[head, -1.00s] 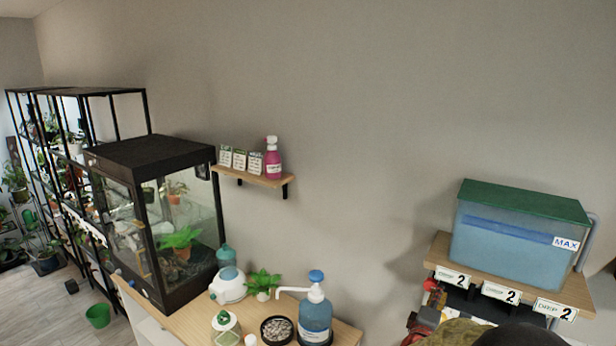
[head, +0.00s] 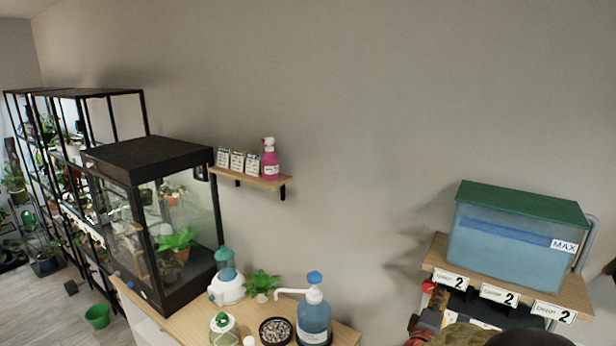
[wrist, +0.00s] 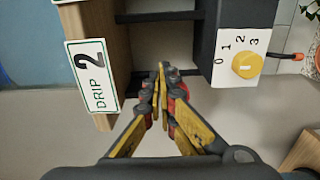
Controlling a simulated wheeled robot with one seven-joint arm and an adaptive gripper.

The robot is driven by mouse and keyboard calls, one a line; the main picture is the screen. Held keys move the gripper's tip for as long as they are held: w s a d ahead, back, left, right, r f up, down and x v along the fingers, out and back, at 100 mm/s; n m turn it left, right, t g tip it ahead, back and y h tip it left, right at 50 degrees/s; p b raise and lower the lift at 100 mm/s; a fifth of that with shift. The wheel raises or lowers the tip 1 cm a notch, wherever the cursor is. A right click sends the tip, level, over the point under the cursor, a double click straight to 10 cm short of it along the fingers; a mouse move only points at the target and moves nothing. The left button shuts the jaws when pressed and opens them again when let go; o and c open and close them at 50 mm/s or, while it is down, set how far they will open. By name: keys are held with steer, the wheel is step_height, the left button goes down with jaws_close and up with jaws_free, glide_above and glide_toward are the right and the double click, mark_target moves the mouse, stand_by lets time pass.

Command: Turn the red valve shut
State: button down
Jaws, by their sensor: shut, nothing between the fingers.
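My gripper (wrist: 160,80) is shut and empty in the wrist view, its yellow and black fingers together in front of the drip shelf. Red parts (wrist: 180,92) show just beside and behind the fingers; I cannot tell whether they belong to the valve or to the gripper. In the head view a small red piece (head: 428,287) shows at the left end of the drip shelf, partly hidden by my arm. I cannot make out the valve's handle angle.
A yellow dial knob (wrist: 247,64) marked 0 to 3 is on a white panel right of my gripper. A DRIP 2 label (wrist: 92,78) is on the left. The blue water tank (head: 510,243) stands on the shelf. Bottles, including a blue pump bottle (head: 314,318), crowd the table.

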steer(key=shift+f+p+v, duration=0.15)
steer(key=shift+v, duration=0.9)
steer(key=shift+f+p+v, duration=0.15)
steer(key=shift+v, duration=0.95)
steer(key=shift+w+a, duration=0.15)
